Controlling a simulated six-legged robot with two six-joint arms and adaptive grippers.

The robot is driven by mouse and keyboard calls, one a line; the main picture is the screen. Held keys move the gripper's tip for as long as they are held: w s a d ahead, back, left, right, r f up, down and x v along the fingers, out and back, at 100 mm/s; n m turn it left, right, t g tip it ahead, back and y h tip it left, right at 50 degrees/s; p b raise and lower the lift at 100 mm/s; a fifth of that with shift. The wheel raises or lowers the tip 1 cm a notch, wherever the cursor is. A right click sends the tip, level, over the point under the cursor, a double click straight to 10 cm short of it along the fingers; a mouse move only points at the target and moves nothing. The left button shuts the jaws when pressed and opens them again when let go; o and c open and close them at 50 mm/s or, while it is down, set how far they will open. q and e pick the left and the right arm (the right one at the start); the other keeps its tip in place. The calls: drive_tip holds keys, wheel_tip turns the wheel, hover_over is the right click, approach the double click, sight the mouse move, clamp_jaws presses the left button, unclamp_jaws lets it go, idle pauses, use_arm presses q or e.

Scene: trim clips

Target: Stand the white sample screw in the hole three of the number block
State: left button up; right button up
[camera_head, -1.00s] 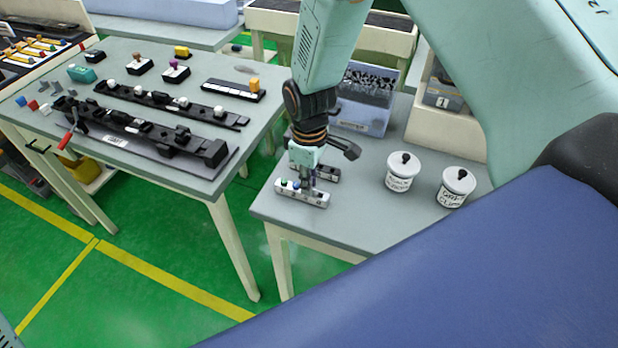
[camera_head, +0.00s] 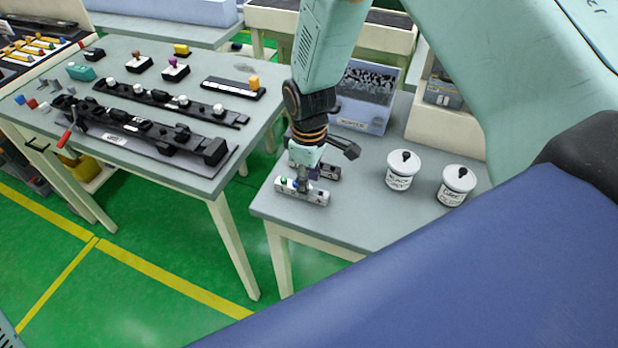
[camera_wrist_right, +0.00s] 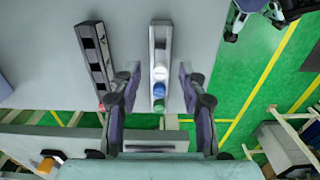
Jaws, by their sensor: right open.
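The light grey number block (camera_head: 316,196) lies near the front left edge of the right table. In the right wrist view the number block (camera_wrist_right: 160,40) runs lengthwise, with a white screw (camera_wrist_right: 160,73), a blue one (camera_wrist_right: 158,90) and a green one (camera_wrist_right: 158,107) in a row. I cannot read the hole numbers. My right gripper (camera_wrist_right: 159,76) is open, one finger on each side of the block, level with the white screw and apart from it. In the head view my right gripper (camera_head: 304,186) hides the white screw. My left gripper does not show.
A dark block (camera_wrist_right: 94,50) lies beside the number block. Two white lidded jars (camera_head: 403,172) (camera_head: 456,187) stand to the right, and a bin of dark parts (camera_head: 368,98) stands behind. The left table (camera_head: 200,180) holds black rails and small parts.

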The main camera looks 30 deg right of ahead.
wheel_tip(320, 180, up, 12)
idle(0.6)
drive_tip(key=shift+s+f, duration=0.1)
idle(0.5)
